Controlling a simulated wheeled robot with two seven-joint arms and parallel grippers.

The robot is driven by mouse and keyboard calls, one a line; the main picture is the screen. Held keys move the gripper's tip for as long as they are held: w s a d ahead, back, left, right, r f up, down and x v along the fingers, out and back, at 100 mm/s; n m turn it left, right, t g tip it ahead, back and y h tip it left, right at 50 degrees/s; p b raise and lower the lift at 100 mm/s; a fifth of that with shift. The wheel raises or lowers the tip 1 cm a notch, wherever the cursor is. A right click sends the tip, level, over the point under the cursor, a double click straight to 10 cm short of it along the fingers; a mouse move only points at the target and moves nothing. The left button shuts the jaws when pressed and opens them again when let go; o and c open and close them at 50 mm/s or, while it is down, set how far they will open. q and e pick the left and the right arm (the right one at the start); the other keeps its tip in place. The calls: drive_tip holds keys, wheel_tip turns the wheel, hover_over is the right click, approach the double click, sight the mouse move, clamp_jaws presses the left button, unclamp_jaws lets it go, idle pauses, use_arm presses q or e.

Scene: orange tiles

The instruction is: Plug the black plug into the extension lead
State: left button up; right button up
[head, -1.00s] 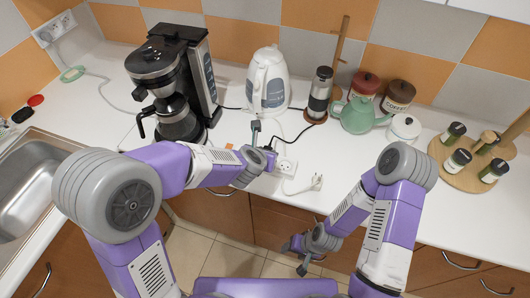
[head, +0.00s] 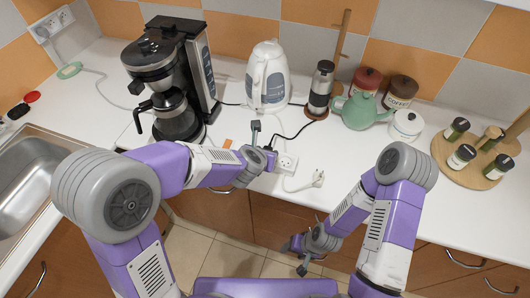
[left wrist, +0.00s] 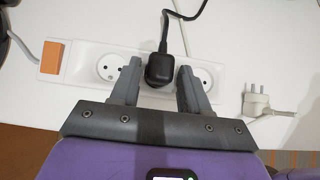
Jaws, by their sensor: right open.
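The black plug (left wrist: 160,65) sits between the two fingers of my left gripper (left wrist: 158,78), with its black cable rising away behind it. The fingers stand close along both sides of the plug. The white extension lead (left wrist: 85,62) lies under the plug, with a socket showing on each side. The plug covers the lead's middle; I cannot tell whether its pins are in a socket. In the head view my left gripper (head: 262,144) is at the lead (head: 287,162) and mostly hides the plug. My right gripper (head: 294,257) is open and empty, in front of the counter's edge.
A white plug (head: 317,179) lies on the counter right of the lead. The coffee maker (head: 166,60) and white kettle (head: 267,78) stand behind. A grinder (head: 321,88), green teapot (head: 358,112) and jars stand at the back right. The counter's front right is clear.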

use_arm(q)
drive_tip(key=shift+o, duration=1.1)
drive_tip(key=p+v, duration=0.3)
drive_tip(key=v, duration=0.4)
drive_tip(key=shift+s+r, duration=0.2)
drive_tip(key=shift+r, duration=0.05)
drive_tip(key=shift+a, duration=0.1)
